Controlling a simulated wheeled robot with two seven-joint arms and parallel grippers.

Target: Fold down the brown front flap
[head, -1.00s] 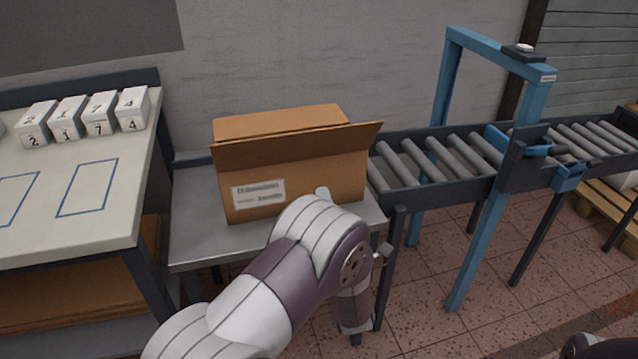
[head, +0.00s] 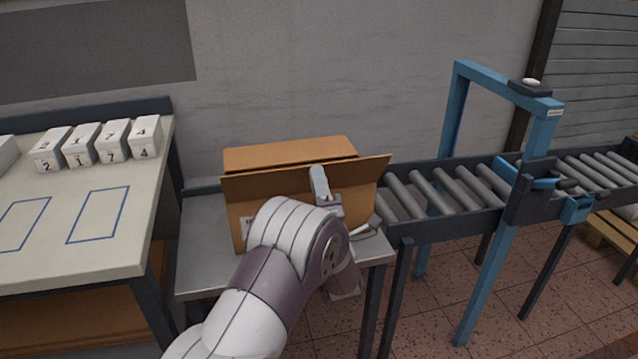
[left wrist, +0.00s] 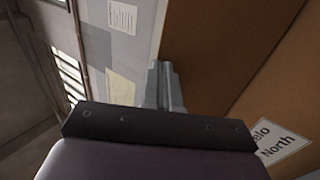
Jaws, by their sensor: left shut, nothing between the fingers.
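The cardboard box (head: 245,222) stands on a grey metal table. Its brown front flap (head: 262,188) stands along the front top edge and leans outward, towards me. A lighter brown top panel (head: 285,152) shows behind it. My left gripper (head: 319,180) is shut and empty, raised in front of the flap's middle; I cannot tell whether it touches. In the left wrist view the shut fingers (left wrist: 166,86) are beside brown cardboard (left wrist: 215,45), and part of a white label (left wrist: 280,142) shows on the box. My left arm hides much of the box front. My right gripper is out of view.
A roller conveyor (head: 440,195) with a blue frame (head: 490,270) adjoins the table on the right. A worktable (head: 60,245) with several numbered white boxes (head: 113,140) stands on the left. A grey wall is behind the box.

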